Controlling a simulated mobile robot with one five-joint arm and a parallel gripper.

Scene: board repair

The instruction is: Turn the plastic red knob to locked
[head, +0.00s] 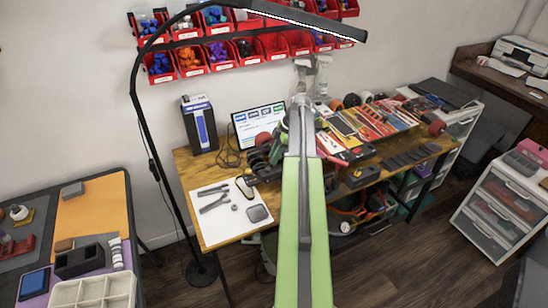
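My green arm reaches up through the middle of the head view, and my gripper (311,72) is at its far end, against the wall below the red bins. It is pale grey and small here, and I cannot tell whether it is open or shut. I see nothing clearly held in it. A red round part (437,127) sits at the right end of the wooden workbench (219,228), to the right of my gripper. I cannot tell whether this is the red knob, and no lock marking is readable. My arm hides part of the bench's middle.
The bench carries a lit screen (259,120), tools on a white mat (216,208), and several crowded parts and tools. A black lamp (138,110) arches over it. An orange-topped table (92,208) stands left and a drawer unit (499,214) right. Dark floor (405,258) is open between.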

